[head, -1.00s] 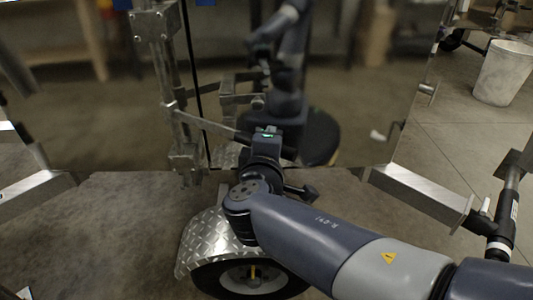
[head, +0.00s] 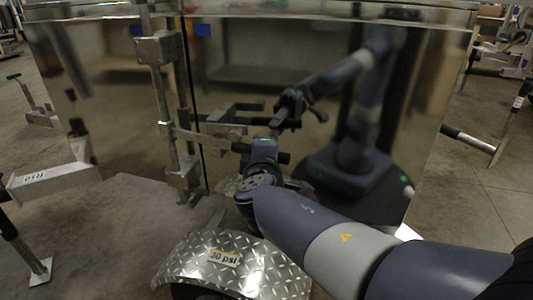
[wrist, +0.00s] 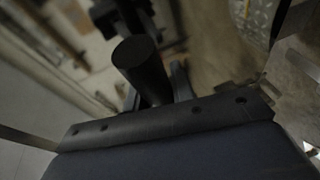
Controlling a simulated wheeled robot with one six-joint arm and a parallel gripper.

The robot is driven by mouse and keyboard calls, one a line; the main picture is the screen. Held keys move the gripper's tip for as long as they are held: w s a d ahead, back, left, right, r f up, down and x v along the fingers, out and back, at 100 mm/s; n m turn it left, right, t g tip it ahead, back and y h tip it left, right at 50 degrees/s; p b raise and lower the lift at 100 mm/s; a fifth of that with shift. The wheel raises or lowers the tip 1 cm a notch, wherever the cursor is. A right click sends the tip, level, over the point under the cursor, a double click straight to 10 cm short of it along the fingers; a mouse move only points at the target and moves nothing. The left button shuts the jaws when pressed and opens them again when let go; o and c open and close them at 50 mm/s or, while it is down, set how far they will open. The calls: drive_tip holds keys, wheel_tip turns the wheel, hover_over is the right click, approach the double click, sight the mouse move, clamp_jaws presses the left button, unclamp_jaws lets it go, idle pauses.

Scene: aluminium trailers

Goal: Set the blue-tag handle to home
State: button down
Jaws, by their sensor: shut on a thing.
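The metal handle (head: 208,137) runs right from the upright lock rod (head: 163,100) on the shiny trailer door, sloping slightly down. My gripper (head: 262,150) is at its right end and shut on it; the fingertips are partly hidden by my wrist. A blue patch (head: 137,30) shows left of the rod's top and another blue patch (head: 203,30) right of it; I cannot tell which is the tag and which a reflection. The wrist view shows a dark cylinder and dark gripper parts, with no clear sight of the handle.
The mirror-like door (head: 300,90) reflects my arm. A diamond-plate fender (head: 225,262) with a "30 psi" label lies below my wrist. A trailer beam (head: 50,178) is at left, a metal bar (head: 468,139) at right. Open floor (head: 480,200) lies to the right.

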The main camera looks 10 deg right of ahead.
idle(0.3)
drive_tip(key=c, duration=1.2)
unclamp_jaws()
drive_tip(key=p+v, duration=0.3)
drive_tip(key=v, duration=0.7)
drive_tip(key=shift+s+p, duration=0.3)
drive_tip(key=shift+s, duration=0.05)
drive_tip(key=shift+a, duration=0.1)
